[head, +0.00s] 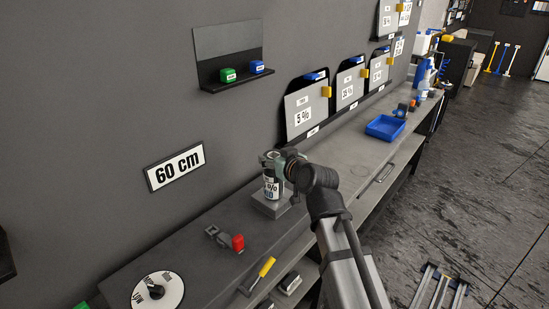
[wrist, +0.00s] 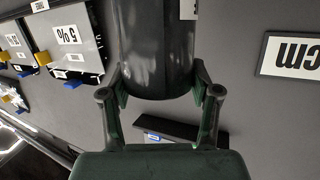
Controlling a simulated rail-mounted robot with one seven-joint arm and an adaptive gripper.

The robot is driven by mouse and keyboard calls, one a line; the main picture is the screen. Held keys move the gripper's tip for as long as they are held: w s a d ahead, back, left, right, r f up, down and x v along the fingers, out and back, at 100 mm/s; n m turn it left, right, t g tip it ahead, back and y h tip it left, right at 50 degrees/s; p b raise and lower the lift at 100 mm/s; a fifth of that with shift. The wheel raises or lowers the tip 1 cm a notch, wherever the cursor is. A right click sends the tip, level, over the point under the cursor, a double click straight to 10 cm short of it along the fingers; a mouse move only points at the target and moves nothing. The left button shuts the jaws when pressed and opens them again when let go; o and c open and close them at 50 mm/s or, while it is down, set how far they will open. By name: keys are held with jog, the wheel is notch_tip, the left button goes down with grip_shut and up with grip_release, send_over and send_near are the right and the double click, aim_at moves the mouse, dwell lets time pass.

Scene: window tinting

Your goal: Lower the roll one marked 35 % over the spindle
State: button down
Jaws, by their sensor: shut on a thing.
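The roll (head: 271,187) is a short upright cylinder with a white label; a "%" sign and a blue patch show, but the number is not readable. It stands over a grey block (head: 268,207) on the bench. The spindle is not visible, and I cannot tell whether the roll is around it or touching the block. My gripper (head: 277,163) is shut on the roll from the right, near its top. In the wrist view, my gripper's two fingers (wrist: 158,92) flank the roll's dark glossy side (wrist: 155,45).
A grey clamp-like tool with a red part (head: 236,242) and a round white dial (head: 157,291) lie on the near bench. A yellow-handled tool (head: 262,270) is at the front edge. A blue tray (head: 385,128) sits farther along. A "60 cm" sign (head: 175,166) hangs behind.

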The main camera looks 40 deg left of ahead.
jog(key=shift+c, duration=0.9)
grip_release()
jog(key=shift+d, duration=0.1)
